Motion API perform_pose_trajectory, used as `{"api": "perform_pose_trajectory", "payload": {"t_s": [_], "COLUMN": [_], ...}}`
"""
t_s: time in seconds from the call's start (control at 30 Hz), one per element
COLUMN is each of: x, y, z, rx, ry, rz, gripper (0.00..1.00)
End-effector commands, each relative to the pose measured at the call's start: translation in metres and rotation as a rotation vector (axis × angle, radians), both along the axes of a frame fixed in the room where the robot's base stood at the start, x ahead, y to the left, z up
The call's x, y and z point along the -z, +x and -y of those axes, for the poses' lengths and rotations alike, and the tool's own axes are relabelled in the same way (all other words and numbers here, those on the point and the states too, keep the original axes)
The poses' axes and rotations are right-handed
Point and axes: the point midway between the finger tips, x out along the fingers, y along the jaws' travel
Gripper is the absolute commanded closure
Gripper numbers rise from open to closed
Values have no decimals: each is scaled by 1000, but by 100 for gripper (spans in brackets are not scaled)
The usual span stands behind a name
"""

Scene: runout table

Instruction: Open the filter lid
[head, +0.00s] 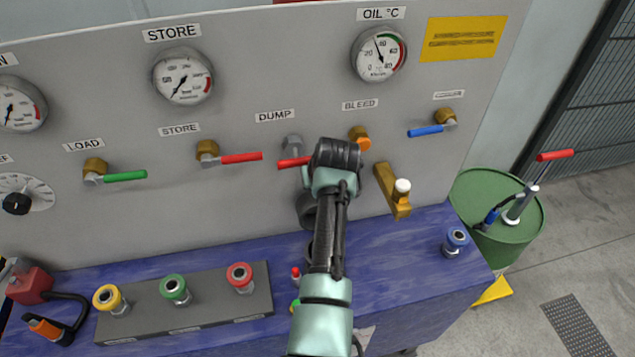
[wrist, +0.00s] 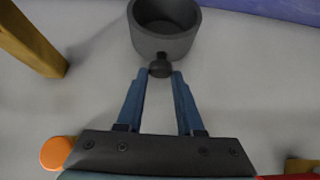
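In the wrist view a dark grey round filter body (wrist: 165,42) with a hollow centre stands out from the panel. A small dark knob (wrist: 160,68) projects from its near side. My gripper (wrist: 160,72) has its two blue fingers apart, one tip on either side of this knob. The knob about fills the gap, but whether the fingertips press on it or stand just clear cannot be told. In the head view my gripper and wrist hide most of the filter; only a dark round part (head: 306,211) shows left of my arm.
Near my arm are the red DUMP lever (head: 294,162), the orange BLEED knob (head: 360,139) and a brass bracket (head: 389,190) with a white top. A manifold (head: 204,307) with coloured couplings lies on the blue bench (head: 420,255). A green drum (head: 520,225) stands at right.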

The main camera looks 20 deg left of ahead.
Motion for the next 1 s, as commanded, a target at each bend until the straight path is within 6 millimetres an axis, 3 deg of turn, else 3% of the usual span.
{"api": "perform_pose_trajectory", "payload": {"t_s": [0.03, 0.17, 0.2, 0.63, 1.0], "x": [-8, -6, -6, -8, -52], "y": [4, 3, 3, -2, -26], "z": [-2, -1, -1, 2, 19], "rx": [1, 1, 1, 1, 1], "ry": [7, 6, 5, 3, 4], "rz": [18, 14, 12, 7, 11], "gripper": [60, 37, 35, 35, 35]}}
